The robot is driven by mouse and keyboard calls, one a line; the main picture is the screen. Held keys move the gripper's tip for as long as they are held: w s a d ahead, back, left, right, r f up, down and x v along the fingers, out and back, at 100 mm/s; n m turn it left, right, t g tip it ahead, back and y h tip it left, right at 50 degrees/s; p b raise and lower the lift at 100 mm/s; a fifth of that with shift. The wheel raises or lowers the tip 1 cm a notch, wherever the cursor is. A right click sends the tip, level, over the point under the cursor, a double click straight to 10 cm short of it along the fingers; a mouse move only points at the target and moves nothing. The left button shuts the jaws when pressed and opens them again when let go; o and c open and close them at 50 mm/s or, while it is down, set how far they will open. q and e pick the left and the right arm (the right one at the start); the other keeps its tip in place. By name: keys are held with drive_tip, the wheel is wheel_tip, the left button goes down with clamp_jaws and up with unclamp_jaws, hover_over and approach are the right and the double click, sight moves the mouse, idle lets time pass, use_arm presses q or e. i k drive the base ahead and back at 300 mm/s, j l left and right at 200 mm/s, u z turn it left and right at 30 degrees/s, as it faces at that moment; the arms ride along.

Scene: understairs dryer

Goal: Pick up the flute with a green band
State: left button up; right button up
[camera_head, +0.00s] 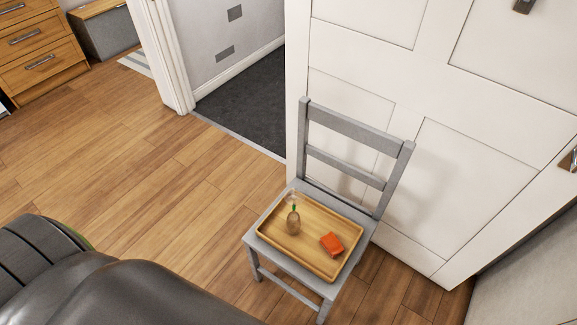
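A wooden tray (275,246) lies on the seat of a grey chair (345,128). On the tray's left part stands a small brownish, rounded object (293,224). A thin clear shape with a green patch (294,208) shows just above and behind it; this may be the flute with the green band, but it is too small to tell whether the two are one thing. Neither of my grippers is in view.
An orange-red item (332,243) lies on the tray's right part. A white panelled door (455,130) stands behind the chair. Dark grey padded furniture (130,295) fills the lower left. Wooden floor (150,170) is clear left of the chair. A drawer unit (40,45) stands far left.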

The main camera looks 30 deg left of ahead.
sight(294, 197)
drive_tip(key=u, duration=0.7)
drive_tip(key=k+j, duration=0.05)
drive_tip(key=j, duration=0.05)
